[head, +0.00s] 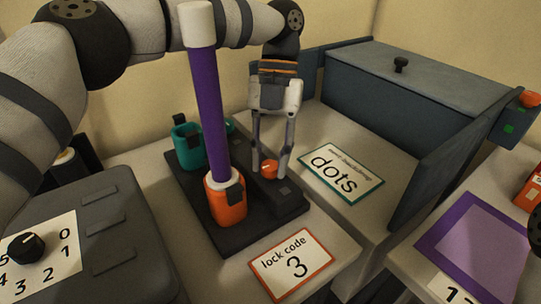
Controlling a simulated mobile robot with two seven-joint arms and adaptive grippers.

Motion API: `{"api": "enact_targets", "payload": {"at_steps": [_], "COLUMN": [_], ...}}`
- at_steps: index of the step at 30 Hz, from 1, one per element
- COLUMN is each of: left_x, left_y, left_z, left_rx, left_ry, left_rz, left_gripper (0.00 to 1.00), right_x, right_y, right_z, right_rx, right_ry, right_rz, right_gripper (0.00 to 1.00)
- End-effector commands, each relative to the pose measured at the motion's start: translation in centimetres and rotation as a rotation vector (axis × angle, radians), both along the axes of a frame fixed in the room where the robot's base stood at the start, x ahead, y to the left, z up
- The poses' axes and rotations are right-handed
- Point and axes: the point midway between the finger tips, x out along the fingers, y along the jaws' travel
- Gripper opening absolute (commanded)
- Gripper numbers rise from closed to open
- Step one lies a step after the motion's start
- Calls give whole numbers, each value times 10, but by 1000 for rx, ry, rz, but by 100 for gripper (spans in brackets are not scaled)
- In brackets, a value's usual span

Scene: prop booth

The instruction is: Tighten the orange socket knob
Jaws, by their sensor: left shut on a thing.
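The orange socket knob (269,169) is a small round knob with a white mark, on the black base (238,241). My left gripper (270,171) points down at it, with one finger on each side, shut on the knob. In front of it, an orange socket (228,203) with a dark clip stands on the same base. A purple rod (209,110) with a white top stands upright in the orange socket. A teal socket (187,147) stands behind it on the base. My right gripper is not in view.
A card reading "lock code 3" (292,265) lies in front of the base, and a "dots" card (342,170) lies to its right. A grey box with a black dial (25,247) is at left. A lidded dark chest (415,78) stands behind; a purple-framed panel (474,247) is at right.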

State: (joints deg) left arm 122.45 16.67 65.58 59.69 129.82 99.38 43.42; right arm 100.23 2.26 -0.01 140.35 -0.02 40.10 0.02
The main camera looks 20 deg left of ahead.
Motion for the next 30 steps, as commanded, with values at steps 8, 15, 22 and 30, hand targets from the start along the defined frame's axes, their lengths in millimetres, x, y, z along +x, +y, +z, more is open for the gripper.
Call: {"api": "enact_targets", "payload": {"at_steps": [8, 15, 22, 30], "left_x": [0, 0, 1, 1], "left_y": [0, 0, -1, 0], "left_z": [-2, -1, 29, 88], "left_rx": [2, 1, -2, 1], "left_ry": [0, 0, -4, -2], "left_rz": [1, 2, 2, 2], "left_gripper": [46, 47, 47, 47], "right_x": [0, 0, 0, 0], "right_y": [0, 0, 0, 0], "right_z": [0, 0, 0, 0], "right_rx": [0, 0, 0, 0], "right_ry": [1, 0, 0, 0], "right_rz": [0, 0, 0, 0], "right_gripper": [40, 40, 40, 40]}}
